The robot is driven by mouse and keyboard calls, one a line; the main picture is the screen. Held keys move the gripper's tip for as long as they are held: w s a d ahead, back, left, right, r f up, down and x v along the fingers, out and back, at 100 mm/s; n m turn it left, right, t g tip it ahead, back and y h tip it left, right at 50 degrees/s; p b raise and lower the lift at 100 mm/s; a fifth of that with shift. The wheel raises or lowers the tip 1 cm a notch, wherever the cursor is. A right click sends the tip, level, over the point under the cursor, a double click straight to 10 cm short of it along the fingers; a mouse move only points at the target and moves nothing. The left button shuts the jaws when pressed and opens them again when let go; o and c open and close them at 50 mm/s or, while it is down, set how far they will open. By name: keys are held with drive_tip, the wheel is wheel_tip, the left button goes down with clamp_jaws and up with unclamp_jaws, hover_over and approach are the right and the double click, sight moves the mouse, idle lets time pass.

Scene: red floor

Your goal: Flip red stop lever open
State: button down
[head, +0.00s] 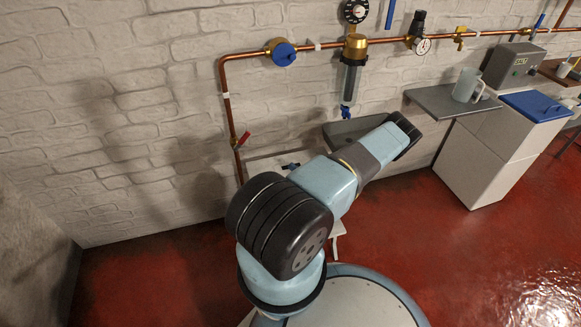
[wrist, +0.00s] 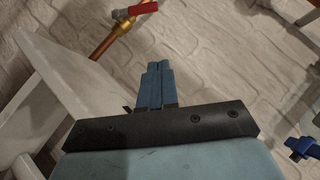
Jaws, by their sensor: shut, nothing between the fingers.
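The red stop lever (head: 245,137) is on the vertical copper pipe at the left of the head view. In the wrist view the red lever (wrist: 143,8) shows at the top edge, on a brass valve at the end of the copper pipe (wrist: 105,42). My gripper (wrist: 157,66) is shut and empty, with its blue fingers side by side. In the picture its tips lie below and slightly right of the lever, with a gap between.
A copper pipe (head: 380,40) runs along the white brick wall with a blue round valve (head: 284,54), a filter (head: 350,75) and a gauge (head: 423,46). A grey shelf (head: 440,101) holds a jug (head: 466,85). A white board (wrist: 75,85) stands left in the wrist view.

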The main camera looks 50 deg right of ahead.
sight(242, 141)
drive_tip(key=a+r+x, duration=0.1)
drive_tip(key=a+x, duration=0.1)
drive_tip(key=x, duration=1.7)
drive_tip(key=shift+a+r, duration=0.25)
